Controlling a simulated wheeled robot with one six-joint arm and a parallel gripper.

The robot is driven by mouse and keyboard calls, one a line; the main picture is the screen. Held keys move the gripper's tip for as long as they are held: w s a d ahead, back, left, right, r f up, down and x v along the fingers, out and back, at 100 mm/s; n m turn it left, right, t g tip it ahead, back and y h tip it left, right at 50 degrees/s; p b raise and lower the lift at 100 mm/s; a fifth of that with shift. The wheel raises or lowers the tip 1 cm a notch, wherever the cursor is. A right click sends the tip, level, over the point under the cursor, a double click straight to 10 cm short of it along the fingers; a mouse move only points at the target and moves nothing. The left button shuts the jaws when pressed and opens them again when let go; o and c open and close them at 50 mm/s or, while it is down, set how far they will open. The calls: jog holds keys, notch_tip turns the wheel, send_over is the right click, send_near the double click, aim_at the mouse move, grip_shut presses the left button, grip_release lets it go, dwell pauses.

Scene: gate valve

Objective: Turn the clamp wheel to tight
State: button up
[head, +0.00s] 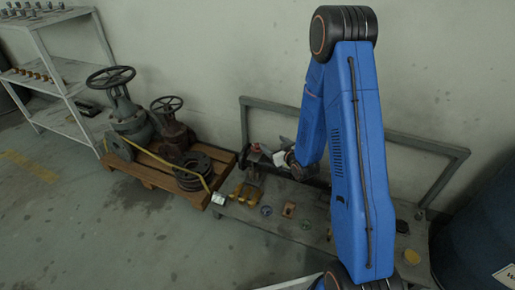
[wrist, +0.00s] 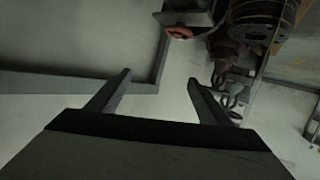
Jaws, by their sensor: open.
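A small red wheel (wrist: 179,32) shows in the wrist view, at the edge of a dark block, beyond my fingertips and slightly right of centre. I take it to be the clamp wheel; its setting cannot be read. In the head view a small fixture with a reddish top (head: 256,149) stands at the bench's left end, beside my gripper. My gripper (wrist: 159,76) is open, with nothing between its two fingers. The red wheel is apart from both fingers. In the head view my gripper (head: 278,158) is small and partly hidden by my arm.
A low bench (head: 335,232) with a rear rail (head: 425,144) holds a yellow item (head: 240,190), a brown block (head: 288,208) and small discs. Left of it, a wooden pallet (head: 160,180) carries two valves with dark handwheels (head: 110,77). A blue barrel (head: 480,225) stands right.

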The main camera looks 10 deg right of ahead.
notch_tip(320, 180, down, 6)
jog(key=s+t, duration=0.1)
jog(key=t, duration=0.1)
jog(key=m+t+y, duration=0.1)
send_near(257, 147)
jog(key=x, duration=1)
jog(key=shift+w+d, duration=0.1)
jog(key=shift+d, duration=0.05)
jog(key=shift+c, duration=0.5)
jog(key=c, duration=0.9)
